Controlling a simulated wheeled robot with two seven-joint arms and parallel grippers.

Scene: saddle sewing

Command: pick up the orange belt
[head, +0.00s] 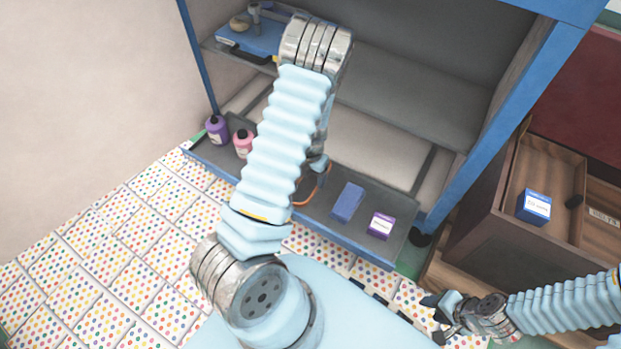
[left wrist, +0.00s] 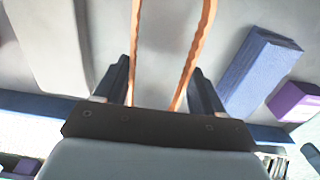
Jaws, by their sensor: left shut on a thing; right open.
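The orange belt (head: 326,184) shows as a thin loop at the lower shelf of the blue-framed rack, partly hidden behind my left arm. In the left wrist view the orange belt (left wrist: 193,57) appears as two strands running between my fingers. My left gripper (left wrist: 160,78) is shut on the orange belt, with a finger outside each strand. In the head view my left arm hides most of that gripper. My right gripper (head: 445,318) is open and empty at the lower right, well away from the belt.
On the lower shelf (head: 335,228), a blue box (head: 348,202) and a purple box (head: 381,225) stand right of the belt. A purple bottle (head: 217,131) and pink bottle (head: 243,143) stand left. An upper shelf overhangs behind. A wooden crate holding a blue box (head: 534,207) is at right.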

